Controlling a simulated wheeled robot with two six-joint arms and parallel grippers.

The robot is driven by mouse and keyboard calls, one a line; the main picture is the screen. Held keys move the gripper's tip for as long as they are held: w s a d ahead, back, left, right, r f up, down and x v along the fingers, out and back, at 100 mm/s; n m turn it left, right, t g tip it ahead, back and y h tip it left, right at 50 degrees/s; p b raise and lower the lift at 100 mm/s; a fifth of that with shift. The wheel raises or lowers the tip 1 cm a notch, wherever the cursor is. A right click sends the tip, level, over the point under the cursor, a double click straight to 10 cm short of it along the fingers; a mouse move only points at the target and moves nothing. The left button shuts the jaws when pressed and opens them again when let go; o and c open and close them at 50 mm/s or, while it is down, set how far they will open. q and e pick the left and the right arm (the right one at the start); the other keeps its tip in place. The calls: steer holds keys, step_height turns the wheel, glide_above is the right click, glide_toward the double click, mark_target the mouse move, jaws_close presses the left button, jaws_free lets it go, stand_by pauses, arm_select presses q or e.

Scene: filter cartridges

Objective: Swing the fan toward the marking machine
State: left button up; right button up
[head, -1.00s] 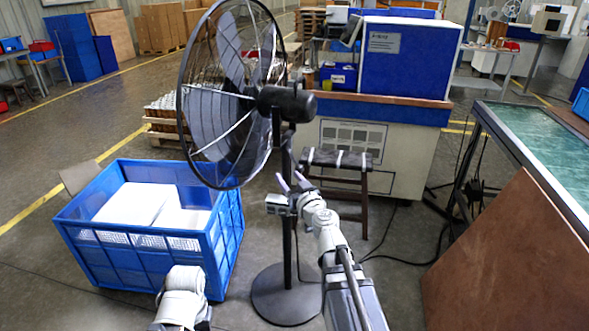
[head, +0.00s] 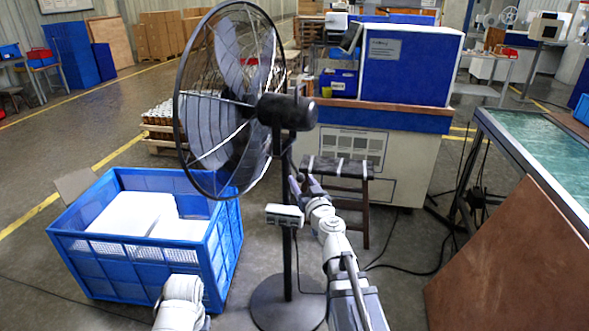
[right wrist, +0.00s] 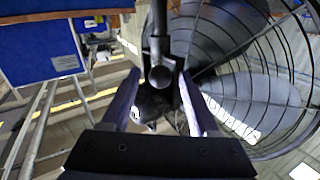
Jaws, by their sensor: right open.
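The pedestal fan (head: 228,100) stands upright, its black wire cage facing left over the blue crate and its motor housing (head: 287,112) at the right. A small grey control box sits on its pole (head: 287,255). The machine, a large blue box (head: 408,62) with a white label, stands on a pale cabinet behind right; I take it as the marking machine. My right gripper (head: 299,184) is beside the upper pole, below the motor. In the right wrist view its open fingers (right wrist: 160,76) have a dark rod with a round knob between them; contact is unclear. My left gripper is out of view.
A blue crate (head: 222,255) with white contents stands left of the fan. A dark stool (head: 338,170) stands behind my right arm. A brown board (head: 510,262) leans by the green-topped table (head: 556,150) at right. Cables cross the floor between.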

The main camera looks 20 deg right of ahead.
mark_target(295, 167)
steer(key=w, duration=0.8)
steer(key=shift+d, duration=0.4)
steer(key=shift+s, duration=0.1)
jaws_close()
stand_by(0.9)
